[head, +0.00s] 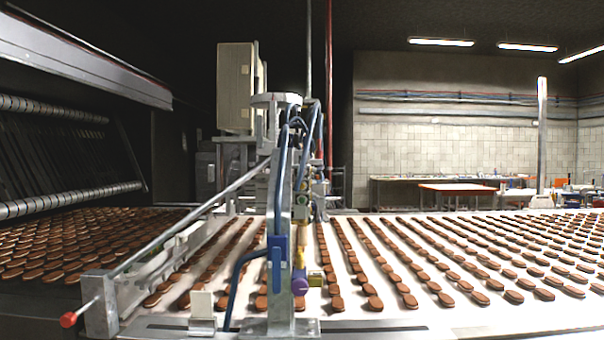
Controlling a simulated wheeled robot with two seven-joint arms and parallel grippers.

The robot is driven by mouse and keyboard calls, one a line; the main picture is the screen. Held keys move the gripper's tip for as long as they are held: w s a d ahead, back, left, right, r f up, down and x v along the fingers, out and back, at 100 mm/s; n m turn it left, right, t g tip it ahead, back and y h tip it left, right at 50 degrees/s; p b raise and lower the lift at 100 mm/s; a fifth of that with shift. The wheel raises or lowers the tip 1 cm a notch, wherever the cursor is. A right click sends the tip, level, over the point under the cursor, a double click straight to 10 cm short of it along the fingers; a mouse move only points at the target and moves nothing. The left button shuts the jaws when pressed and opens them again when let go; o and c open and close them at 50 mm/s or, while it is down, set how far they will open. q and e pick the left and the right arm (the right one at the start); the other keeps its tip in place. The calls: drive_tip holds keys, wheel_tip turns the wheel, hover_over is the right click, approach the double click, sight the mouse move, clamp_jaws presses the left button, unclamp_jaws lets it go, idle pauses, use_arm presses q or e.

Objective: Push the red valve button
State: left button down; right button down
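A metal post (281,220) with blue hoses and small fittings stands at the front middle of the conveyor. A red ball-shaped knob (68,319) sits at the lower left end of a long slanted metal rod (180,229). I cannot tell for sure which of these red parts is the valve button. Neither of my grippers shows in the head view.
A white conveyor belt (520,318) carries rows of brown cookies to the right. More cookies lie on a dark belt at the left, below a machine with rollers (70,200). A grey control box (236,88) stands behind the post. A red-edged table (457,187) is far back.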

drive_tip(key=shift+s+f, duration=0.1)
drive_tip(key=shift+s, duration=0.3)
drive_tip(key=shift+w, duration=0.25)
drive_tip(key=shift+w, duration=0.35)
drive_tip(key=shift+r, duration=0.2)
